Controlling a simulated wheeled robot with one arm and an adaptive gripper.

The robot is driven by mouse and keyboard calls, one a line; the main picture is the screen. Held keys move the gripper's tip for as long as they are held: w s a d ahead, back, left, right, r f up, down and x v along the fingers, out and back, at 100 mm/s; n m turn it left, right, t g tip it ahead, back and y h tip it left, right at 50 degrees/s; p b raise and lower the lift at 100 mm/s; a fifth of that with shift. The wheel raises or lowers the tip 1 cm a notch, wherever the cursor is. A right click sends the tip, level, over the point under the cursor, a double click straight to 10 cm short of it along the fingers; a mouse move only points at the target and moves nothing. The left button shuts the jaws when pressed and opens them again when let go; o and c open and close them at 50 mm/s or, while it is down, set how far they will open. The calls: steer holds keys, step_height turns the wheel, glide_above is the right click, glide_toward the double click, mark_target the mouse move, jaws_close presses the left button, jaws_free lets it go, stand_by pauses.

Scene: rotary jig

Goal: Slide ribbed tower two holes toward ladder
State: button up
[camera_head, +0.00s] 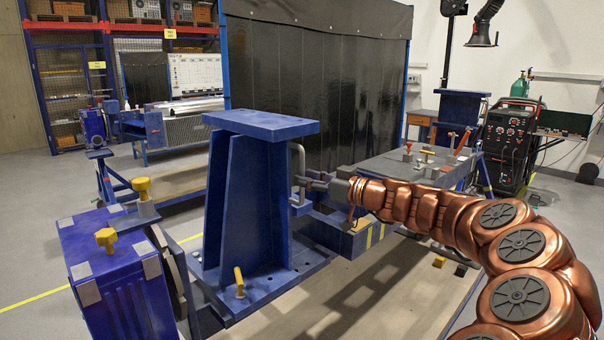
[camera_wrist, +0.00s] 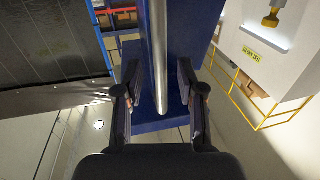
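The ribbed tower (camera_head: 222,190) is a tall blue stand with upright ribs and a flat top plate, standing upright on a blue base with holes (camera_head: 302,262). A yellow-handled pin (camera_head: 239,281) stands at its foot. A grey bar handle (camera_head: 298,158) is on its right side. My gripper (camera_head: 303,182) is at this handle. In the wrist view the handle bar (camera_wrist: 158,50) runs between the two fingers of my gripper (camera_wrist: 158,88), with gaps on both sides. The fingers are apart. I cannot make out a ladder for certain; a yellow rail frame (camera_wrist: 237,82) shows at right in the wrist view.
A blue box fixture (camera_head: 112,262) with yellow knobs stands close left of the tower. A blue-sided worktable (camera_head: 400,168) with clamps is behind my arm. A dark welding curtain (camera_head: 315,90) hangs behind. The floor at lower middle is mostly clear.

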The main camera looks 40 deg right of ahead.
steer(key=shift+x, duration=1.1)
jaws_close()
